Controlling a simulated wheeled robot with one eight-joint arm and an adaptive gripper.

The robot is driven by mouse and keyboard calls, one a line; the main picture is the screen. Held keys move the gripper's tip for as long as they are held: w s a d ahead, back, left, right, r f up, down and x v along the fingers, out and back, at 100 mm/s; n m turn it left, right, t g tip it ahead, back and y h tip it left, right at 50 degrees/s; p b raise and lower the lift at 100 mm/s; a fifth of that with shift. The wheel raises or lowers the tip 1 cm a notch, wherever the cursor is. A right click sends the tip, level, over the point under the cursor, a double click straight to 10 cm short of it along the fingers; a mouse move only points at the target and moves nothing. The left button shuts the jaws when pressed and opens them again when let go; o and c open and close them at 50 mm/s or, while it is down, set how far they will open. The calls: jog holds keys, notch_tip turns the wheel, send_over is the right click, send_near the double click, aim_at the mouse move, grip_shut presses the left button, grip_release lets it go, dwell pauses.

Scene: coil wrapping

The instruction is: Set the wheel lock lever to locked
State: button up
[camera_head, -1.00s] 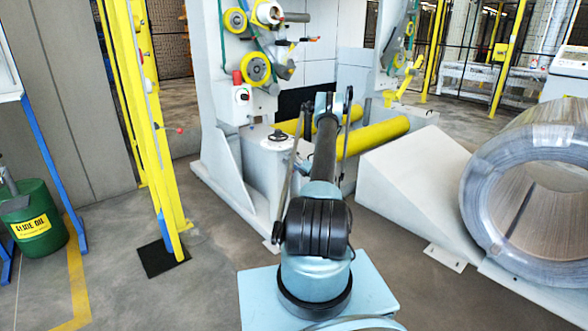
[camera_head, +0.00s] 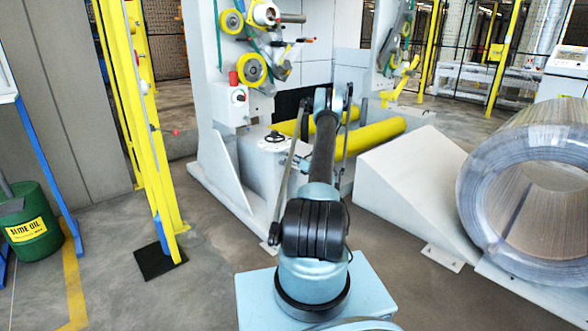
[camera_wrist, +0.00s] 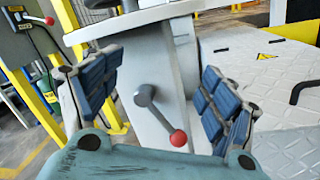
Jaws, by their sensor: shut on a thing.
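In the wrist view a grey lever with a red ball end (camera_wrist: 178,138) slants down to the right from its pivot on the front of a white post (camera_wrist: 148,60). The lever lies between the two blue-padded fingers of my gripper (camera_wrist: 160,68). The fingers are set wide, on either side of the post, and are shut on it; the exact contact is hard to see. In the head view a white pedestal (camera_head: 262,165) with a dark handwheel (camera_head: 275,137) stands just left of my arm. My gripper and the lever are hidden there.
Yellow rollers (camera_head: 370,138) lie behind my arm. A white ramp (camera_head: 405,185) and a large wire coil (camera_head: 475,205) stand to the right. A yellow post (camera_head: 150,130) and a green oil drum (camera_head: 30,225) stand left. Floor between the yellow post and my base is free.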

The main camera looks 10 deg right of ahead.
jog(key=shift+d+r+n, duration=0.1)
jog(key=shift+n, duration=0.7)
jog(key=c, duration=0.8)
jog(key=shift+d+r+n+g, duration=0.15)
jog(key=shift+n+g, duration=0.15)
jog(key=shift+n, duration=0.5)
grip_shut()
jog(key=s+d+r+n+g+h, duration=0.1)
jog(key=s+d+n+g, duration=0.3)
jog(key=n, duration=1.3)
jog(key=s+d+r+n+g+h, duration=0.1)
jog(key=d+n+g, duration=0.3)
jog(key=n, duration=1.3)
jog(key=w+a+f+t, duration=0.1)
jog(key=w+a+f, duration=0.5)
jog(key=f, duration=0.2)
jog(key=shift+w+a, duration=0.2)
jog(key=shift+a, duration=0.15)
